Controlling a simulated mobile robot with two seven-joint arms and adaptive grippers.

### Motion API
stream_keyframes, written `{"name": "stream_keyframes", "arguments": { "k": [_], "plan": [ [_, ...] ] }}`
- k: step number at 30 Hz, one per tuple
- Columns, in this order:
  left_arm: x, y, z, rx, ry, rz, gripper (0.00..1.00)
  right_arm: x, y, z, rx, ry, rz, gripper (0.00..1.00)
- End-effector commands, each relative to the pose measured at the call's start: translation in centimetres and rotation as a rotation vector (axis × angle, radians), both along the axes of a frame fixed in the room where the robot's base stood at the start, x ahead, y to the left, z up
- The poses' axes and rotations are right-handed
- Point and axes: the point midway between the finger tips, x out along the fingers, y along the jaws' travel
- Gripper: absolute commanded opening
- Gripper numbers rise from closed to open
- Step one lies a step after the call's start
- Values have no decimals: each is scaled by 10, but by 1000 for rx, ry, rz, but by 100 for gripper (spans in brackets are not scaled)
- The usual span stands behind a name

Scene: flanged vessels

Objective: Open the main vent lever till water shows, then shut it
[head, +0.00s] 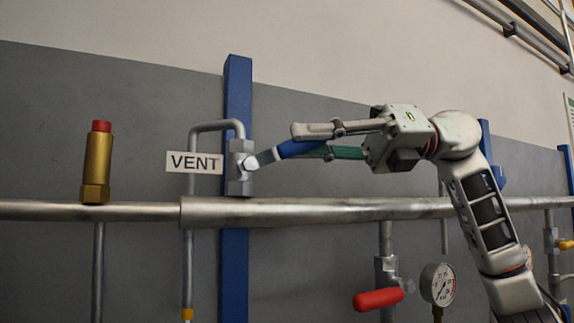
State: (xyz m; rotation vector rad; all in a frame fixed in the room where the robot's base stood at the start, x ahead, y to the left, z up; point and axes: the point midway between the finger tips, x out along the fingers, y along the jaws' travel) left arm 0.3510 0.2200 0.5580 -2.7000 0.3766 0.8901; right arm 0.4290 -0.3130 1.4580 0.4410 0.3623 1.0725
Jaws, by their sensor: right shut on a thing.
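The vent valve (240,168) is a grey body on top of the horizontal pipe, beside a white "VENT" sign (194,162). Its blue-sleeved lever (288,149) points right and slightly up from the valve. My right gripper (308,144) comes in from the right and is shut on the outer part of this lever, which its fingers partly hide. A thin vent pipe (188,255) loops from the valve top and runs down past a yellow band to the bottom edge. Its lower end is out of view, and no water is visible. My left gripper is not in view.
A brass valve with a red cap (98,163) stands on the horizontal pipe (320,211) at left. Below the pipe at right are a red-handled valve (378,299) and a pressure gauge (438,284). A blue post (234,275) stands behind the vent valve.

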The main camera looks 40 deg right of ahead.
Motion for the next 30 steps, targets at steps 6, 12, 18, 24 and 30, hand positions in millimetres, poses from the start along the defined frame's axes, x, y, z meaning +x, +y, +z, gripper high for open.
{"name": "stream_keyframes", "arguments": {
  "k": [6, 12, 18, 24, 30],
  "plan": [
    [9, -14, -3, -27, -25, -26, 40, 12, -4, -33, 171, -17, -4, 0],
    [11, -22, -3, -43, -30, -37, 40, 9, -6, -39, 291, -52, -5, 0],
    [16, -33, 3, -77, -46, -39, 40, 5, -6, -41, 367, -78, -3, 0],
    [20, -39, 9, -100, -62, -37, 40, 1, -6, -40, 400, -90, -2, 0],
    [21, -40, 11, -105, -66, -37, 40, -1, -6, -38, 406, -96, -1, 0]
  ]
}}
